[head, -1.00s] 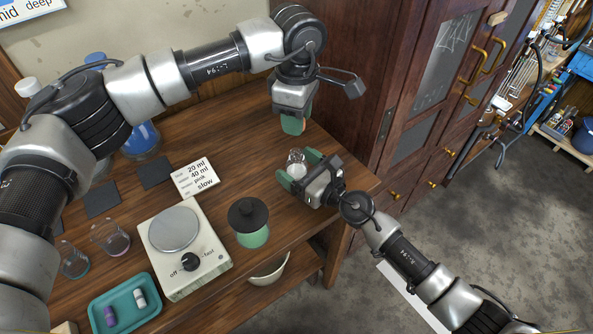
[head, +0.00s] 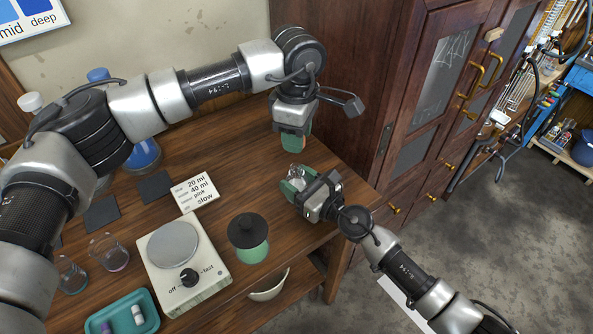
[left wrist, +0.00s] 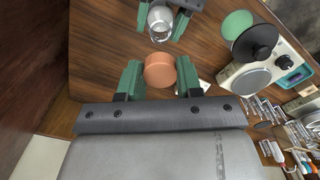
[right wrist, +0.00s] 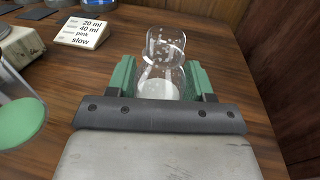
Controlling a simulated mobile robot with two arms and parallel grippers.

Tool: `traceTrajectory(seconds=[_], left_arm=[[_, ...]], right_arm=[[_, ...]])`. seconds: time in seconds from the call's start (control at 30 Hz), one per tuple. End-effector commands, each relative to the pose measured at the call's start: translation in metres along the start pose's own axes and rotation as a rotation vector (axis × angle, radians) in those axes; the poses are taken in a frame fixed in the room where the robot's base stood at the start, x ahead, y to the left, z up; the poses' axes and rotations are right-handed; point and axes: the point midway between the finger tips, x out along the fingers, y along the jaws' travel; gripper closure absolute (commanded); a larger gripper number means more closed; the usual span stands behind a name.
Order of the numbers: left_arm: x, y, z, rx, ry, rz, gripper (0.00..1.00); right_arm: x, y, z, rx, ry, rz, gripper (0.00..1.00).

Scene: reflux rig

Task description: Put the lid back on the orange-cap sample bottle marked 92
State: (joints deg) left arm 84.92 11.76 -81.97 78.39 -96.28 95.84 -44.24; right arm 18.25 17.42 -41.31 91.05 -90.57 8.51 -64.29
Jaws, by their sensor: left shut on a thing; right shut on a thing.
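My left gripper (head: 293,135) is shut on a round orange cap (left wrist: 160,70), seen between its green fingers in the left wrist view. It holds the cap above the table's far right corner. My right gripper (head: 301,184) is shut on a clear glass bottle (right wrist: 163,65) with pale contents at its bottom. The bottle's top has no cap on it. The bottle also shows in the left wrist view (left wrist: 160,22), beyond the cap, so the two are apart. I cannot read a number on the bottle.
Glass beakers (head: 108,252) stand at the left. A dark wooden cabinet (head: 345,60) rises close behind my grippers.

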Motion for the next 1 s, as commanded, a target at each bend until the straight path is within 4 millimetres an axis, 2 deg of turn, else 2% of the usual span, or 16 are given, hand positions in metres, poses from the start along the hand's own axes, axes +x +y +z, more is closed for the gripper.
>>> traceTrajectory(seconds=[0.2, 0.3, 0.8, 1.0], left_arm=[[0.033, -0.001, 0.001, -0.001, 0.0, -0.003, 0.86], [0.043, 0.0, 0.001, -0.001, 0.001, 0.0, 0.86], [0.045, 0.0, 0.001, 0.0, 0.001, 0.0, 0.86], [0.053, -0.001, 0.001, 0.0, 0.001, -0.002, 0.86]], right_arm=[[0.0, 0.0, 0.0, 0.0, 0.0, 0.0, 0.91], [0.0, 0.0, 0.0, 0.0, 0.0, 0.0, 0.91], [0.0, 0.0, 0.0, 0.0, 0.001, 0.0, 0.91], [0.0, 0.0, 0.0, 0.0, 0.001, 0.0, 0.91]])
